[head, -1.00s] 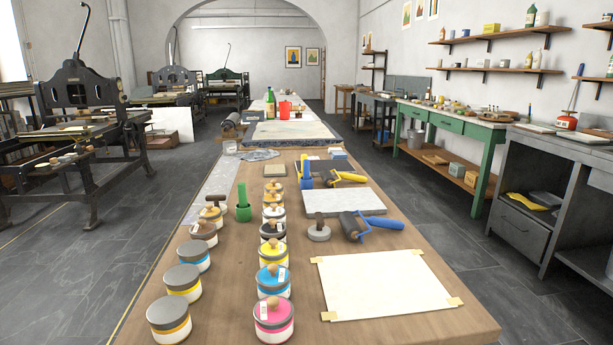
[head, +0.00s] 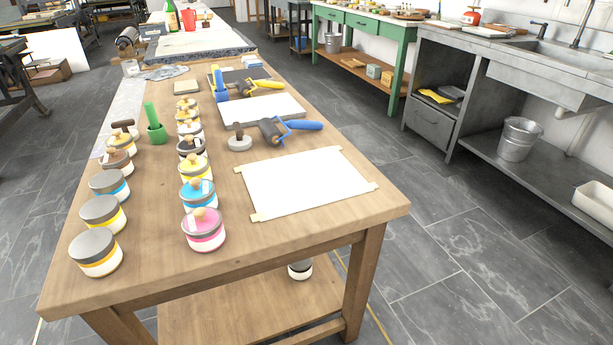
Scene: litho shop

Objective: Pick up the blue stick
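A blue upright stick-like piece (head: 219,88) stands toward the far part of the wooden table (head: 165,180), left of a yellow-handled roller (head: 258,87). It looks like a thin stick set in a wider blue base, though it is too small to tell for sure. A similar green piece (head: 155,127) stands nearer and further left, with its upper part tilted. A blue-handled roller (head: 288,128) lies to the right, by a pale slab (head: 262,108). Neither of my grippers is in view.
Two rows of lidded ink jars, including a pink one (head: 204,232), stand along the table's left part. A taped paper sheet (head: 305,184) covers the near right. A grey knobbed weight (head: 239,142) sits beside the blue-handled roller. Floor is clear right of the table.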

